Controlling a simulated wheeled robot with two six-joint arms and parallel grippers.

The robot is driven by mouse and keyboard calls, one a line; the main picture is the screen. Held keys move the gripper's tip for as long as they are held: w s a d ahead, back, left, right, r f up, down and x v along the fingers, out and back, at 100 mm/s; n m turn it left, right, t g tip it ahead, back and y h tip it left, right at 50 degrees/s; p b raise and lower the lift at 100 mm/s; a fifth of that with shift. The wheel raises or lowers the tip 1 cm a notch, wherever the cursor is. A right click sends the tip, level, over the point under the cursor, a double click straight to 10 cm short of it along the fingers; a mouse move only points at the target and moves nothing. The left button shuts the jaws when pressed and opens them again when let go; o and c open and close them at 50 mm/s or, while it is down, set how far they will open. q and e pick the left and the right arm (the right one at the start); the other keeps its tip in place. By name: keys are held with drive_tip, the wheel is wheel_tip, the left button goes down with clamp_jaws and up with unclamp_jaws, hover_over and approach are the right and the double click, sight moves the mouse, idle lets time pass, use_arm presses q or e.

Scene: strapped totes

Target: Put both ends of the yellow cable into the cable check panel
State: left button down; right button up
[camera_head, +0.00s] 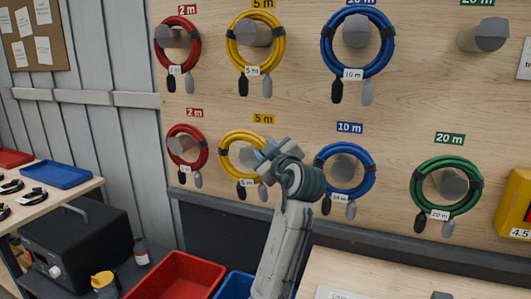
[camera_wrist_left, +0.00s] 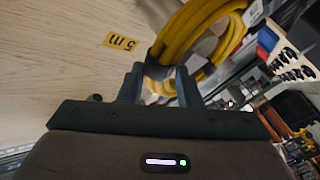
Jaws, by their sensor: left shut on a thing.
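The lower yellow cable (camera_head: 228,146) is a coil on a grey peg under a yellow 5 m label, with its plug ends hanging at its bottom. My left gripper (camera_head: 264,160) is at the right side of this coil and hides part of it. In the left wrist view the fingers (camera_wrist_left: 159,84) are shut on the yellow coil (camera_wrist_left: 190,33) at its dark strap (camera_wrist_left: 156,68). A second yellow cable (camera_head: 233,52) hangs on the peg above. I cannot make out the cable check panel. My right gripper is not in view.
Red coils (camera_head: 186,150) hang to the left, blue (camera_head: 345,172) and green (camera_head: 447,187) coils to the right. Below are a red bin (camera_head: 178,278), a blue bin (camera_head: 234,287) and a black box (camera_head: 80,245). A yellow case (camera_head: 514,205) is at the right edge.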

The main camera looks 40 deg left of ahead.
use_arm(q)
drive_tip(key=shift+w+r, duration=0.15)
drive_tip(key=shift+r, duration=0.3)
drive_tip(key=shift+w+a+f, duration=0.15)
drive_tip(key=shift+w+f, duration=0.15)
drive_tip(key=shift+w, duration=0.3)
drive_tip(key=shift+w+a+f, duration=0.15)
drive_tip(key=shift+w+a, duration=0.05)
drive_tip(key=shift+w, duration=0.1)
drive_tip(key=shift+b, duration=0.3)
drive_tip(key=shift+w+a, duration=0.1)
drive_tip(key=shift+w, duration=0.35)
drive_tip(key=shift+a, duration=0.1)
